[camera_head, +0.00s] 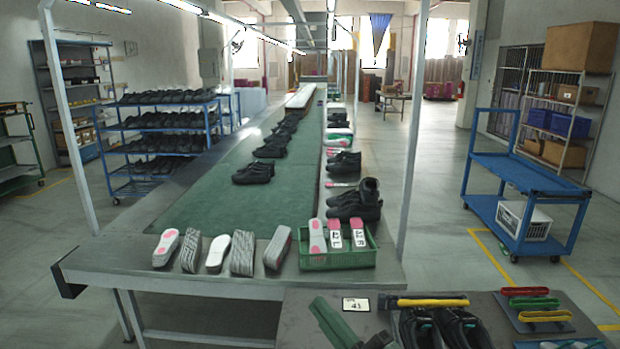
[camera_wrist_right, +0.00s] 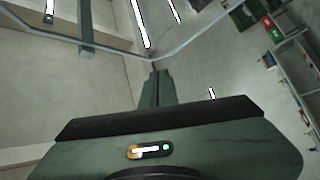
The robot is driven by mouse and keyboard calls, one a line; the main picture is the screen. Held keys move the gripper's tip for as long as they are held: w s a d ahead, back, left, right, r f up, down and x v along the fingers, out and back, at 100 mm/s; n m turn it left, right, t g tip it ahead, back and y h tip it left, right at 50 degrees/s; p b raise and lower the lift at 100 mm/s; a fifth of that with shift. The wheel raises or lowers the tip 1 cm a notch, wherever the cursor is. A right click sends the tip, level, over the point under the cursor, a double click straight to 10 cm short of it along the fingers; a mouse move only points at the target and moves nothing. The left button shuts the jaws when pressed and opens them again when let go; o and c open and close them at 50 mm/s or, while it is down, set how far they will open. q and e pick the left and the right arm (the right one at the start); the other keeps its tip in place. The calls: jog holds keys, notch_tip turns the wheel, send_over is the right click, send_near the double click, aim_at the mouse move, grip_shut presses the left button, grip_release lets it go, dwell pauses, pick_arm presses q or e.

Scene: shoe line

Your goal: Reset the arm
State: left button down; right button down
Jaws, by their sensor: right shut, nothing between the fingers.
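My right gripper (camera_head: 320,304) shows as a dark green shape at the bottom middle of the head view, in front of the near grey table. Its fingers are together and empty. In the right wrist view the shut fingers (camera_wrist_right: 155,84) stand up past the dark green gripper body, with nothing between them. That view looks out at the wall, lamps and frame bars of the hall. My left gripper is not in the head view.
The near table (camera_head: 291,320) holds a size card (camera_head: 356,304), black shoes (camera_head: 459,328) and coloured brushes (camera_head: 528,291). Behind it, the conveyor line (camera_head: 215,202) bears soles, a green crate (camera_head: 305,262) and black shoes. A blue cart (camera_head: 530,178) stands at right.

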jog(key=s+d+f+m+g+h, duration=0.2)
jog(key=d+f+m+h, duration=0.5)
jog(key=d+f, duration=0.15)
jog(key=s+d+f+m+g+h, duration=0.2)
jog(key=d+f+m+h, duration=0.5)
jog(key=d+f+m, duration=0.15)
jog(key=s+d+f+m+g, duration=0.1)
jog(key=s+f+g, duration=0.45)
jog(key=s, duration=0.45)
jog(key=s+f+g, duration=0.4)
jog(key=s+f, duration=0.3)
jog(key=s, duration=0.4)
notch_tip(320, 180, down, 24)
jog(key=g, duration=0.1)
jog(key=s+d+f+g, duration=0.1)
jog(key=s+d+f, duration=0.2)
jog(key=s+f, duration=1.5)
jog(key=shift+s+f+g, duration=0.3)
jog(key=shift+f+g, duration=0.05)
